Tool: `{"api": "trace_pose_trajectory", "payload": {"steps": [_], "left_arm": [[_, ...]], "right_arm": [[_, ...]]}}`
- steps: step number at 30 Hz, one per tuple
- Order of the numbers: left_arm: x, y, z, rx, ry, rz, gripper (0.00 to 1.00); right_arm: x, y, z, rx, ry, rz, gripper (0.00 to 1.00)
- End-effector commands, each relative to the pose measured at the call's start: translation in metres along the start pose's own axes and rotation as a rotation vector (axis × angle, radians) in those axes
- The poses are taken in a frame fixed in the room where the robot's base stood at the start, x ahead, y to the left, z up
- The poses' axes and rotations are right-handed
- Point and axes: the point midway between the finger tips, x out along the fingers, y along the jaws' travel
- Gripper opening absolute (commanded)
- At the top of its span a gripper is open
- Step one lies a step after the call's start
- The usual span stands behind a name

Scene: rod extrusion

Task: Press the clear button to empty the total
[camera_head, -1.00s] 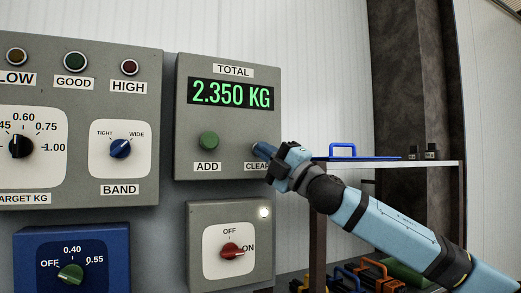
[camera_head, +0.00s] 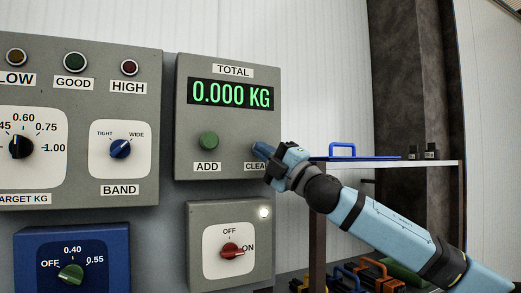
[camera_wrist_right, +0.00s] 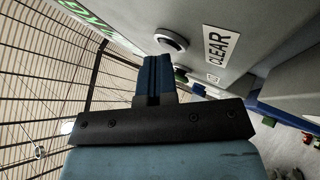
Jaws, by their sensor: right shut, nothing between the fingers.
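The grey TOTAL box (camera_head: 228,115) on the wall has a green display (camera_head: 231,94) reading 0.000 KG. A green button (camera_head: 209,141) sits above the ADD label. My right gripper (camera_head: 259,149) is shut and empty, with its fingertips at the spot above the CLEAR label (camera_head: 255,167), hiding the clear button in the head view. In the right wrist view the round clear button (camera_wrist_right: 172,40) shows just beyond the blue fingertips (camera_wrist_right: 157,62), beside the CLEAR label. I cannot tell whether the tips touch it. My left gripper is out of view.
Below the box is a switch panel (camera_head: 197,245) with a red knob at ON and a lit white lamp. A large grey panel (camera_head: 80,180) with dials stands to the left, above a blue dial box (camera_head: 105,266). A shelf (camera_head: 446,164) with a blue-handled tray is at the right.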

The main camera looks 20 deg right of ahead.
Motion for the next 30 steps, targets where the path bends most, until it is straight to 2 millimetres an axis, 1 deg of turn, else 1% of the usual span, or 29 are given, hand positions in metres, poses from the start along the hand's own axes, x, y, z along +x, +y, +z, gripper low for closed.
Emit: {"api": "trace_pose_trajectory", "payload": {"steps": [12,23,30], "left_arm": [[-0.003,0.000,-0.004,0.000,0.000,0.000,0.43],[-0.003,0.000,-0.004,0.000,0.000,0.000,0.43],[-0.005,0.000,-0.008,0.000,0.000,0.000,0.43]], "right_arm": [[-0.012,0.009,-0.009,0.000,0.000,0.000,0.00],[-0.014,0.010,-0.010,0.000,0.000,0.000,0.00],[-0.029,0.021,-0.021,-0.001,0.000,-0.001,0.00]]}}
